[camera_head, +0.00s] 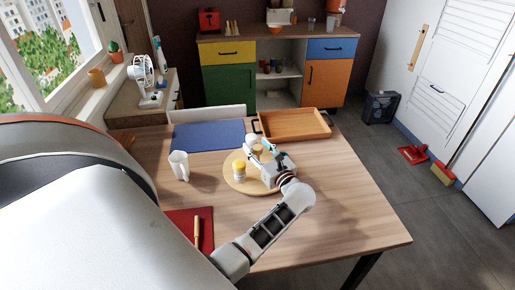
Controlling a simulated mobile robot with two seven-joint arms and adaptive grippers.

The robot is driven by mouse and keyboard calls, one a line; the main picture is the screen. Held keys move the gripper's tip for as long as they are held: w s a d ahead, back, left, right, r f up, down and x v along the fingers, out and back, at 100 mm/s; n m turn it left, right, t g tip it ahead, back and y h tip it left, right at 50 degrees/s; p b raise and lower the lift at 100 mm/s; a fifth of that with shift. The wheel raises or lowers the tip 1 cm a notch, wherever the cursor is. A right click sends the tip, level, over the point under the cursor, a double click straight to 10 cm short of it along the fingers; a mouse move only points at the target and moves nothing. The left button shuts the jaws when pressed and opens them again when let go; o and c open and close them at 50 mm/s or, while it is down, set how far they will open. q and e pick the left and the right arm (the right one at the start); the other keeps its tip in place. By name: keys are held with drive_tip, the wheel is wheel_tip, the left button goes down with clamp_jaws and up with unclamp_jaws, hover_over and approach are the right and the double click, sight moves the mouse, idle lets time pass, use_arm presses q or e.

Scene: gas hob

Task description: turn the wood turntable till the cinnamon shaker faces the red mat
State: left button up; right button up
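The round wood turntable (242,186) sits on the table's middle. A small shaker with a yellow cap (239,169) stands upright at its left side. A tan-topped item (257,150) and a white item (250,140) show near its back, partly hidden by my gripper. I cannot tell which one is the cinnamon shaker. The red mat (204,216) lies at the table's front left, partly covered by my own arm.
A wood-handled utensil (197,232) lies on the red mat. A blue mat (208,135) and a wooden tray (295,125) lie at the back. The table's right side is clear.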

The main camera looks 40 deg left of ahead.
use_arm(q)
drive_tip(key=shift+s+d+f, duration=0.1)
drive_tip(key=shift+s+d, duration=0.05)
drive_tip(key=shift+d, duration=0.35)
drive_tip(key=v, duration=1.1)
